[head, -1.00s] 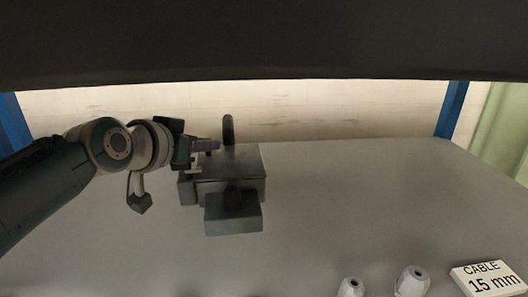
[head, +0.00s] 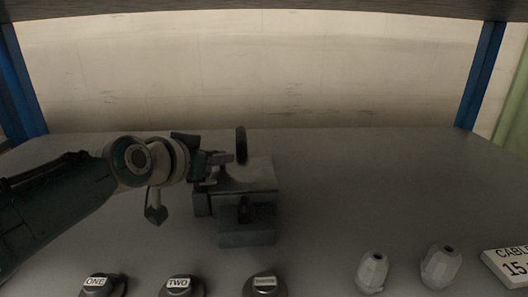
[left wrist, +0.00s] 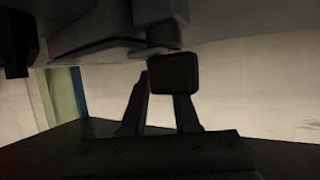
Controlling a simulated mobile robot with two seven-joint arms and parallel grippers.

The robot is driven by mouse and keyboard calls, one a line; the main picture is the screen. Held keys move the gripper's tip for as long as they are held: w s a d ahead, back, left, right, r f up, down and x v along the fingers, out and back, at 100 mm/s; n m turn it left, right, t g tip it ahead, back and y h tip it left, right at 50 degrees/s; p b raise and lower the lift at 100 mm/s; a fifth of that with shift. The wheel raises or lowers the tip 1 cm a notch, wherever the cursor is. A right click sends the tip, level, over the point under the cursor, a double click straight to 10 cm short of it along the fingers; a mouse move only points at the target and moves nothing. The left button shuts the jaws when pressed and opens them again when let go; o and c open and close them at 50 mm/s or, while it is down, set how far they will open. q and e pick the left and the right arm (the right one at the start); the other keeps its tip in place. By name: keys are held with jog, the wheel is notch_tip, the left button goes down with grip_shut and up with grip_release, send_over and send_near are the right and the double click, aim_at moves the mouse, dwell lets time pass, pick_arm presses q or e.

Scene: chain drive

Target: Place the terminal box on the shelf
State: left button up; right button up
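The terminal box (head: 248,232) is a dark grey stepped block with an upright dark round part (head: 241,145) at its back. It is over the grey shelf surface (head: 340,195), left of the middle. I cannot tell whether it touches the surface. My left gripper (head: 216,160) is at the box's upper left edge and appears shut on it; the arm partly hides the contact. In the left wrist view the two dark fingers (left wrist: 160,107) stand near a dark square piece, with a dark body along the bottom. My right gripper is not in view.
Dark knobs labelled ONE (head: 103,284) and TWO (head: 179,284), and a third knob (head: 265,285), line the front. Two pale glands (head: 373,270) (head: 441,266) and a CABLE sign (head: 508,262) are at front right. Blue posts (head: 482,75) flank the back; another board (head: 260,8) is overhead.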

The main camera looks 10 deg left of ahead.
pick_arm(q)
jog(key=o, duration=0.4)
jog(key=shift+w, duration=0.1)
jog(key=shift+r, duration=0.1)
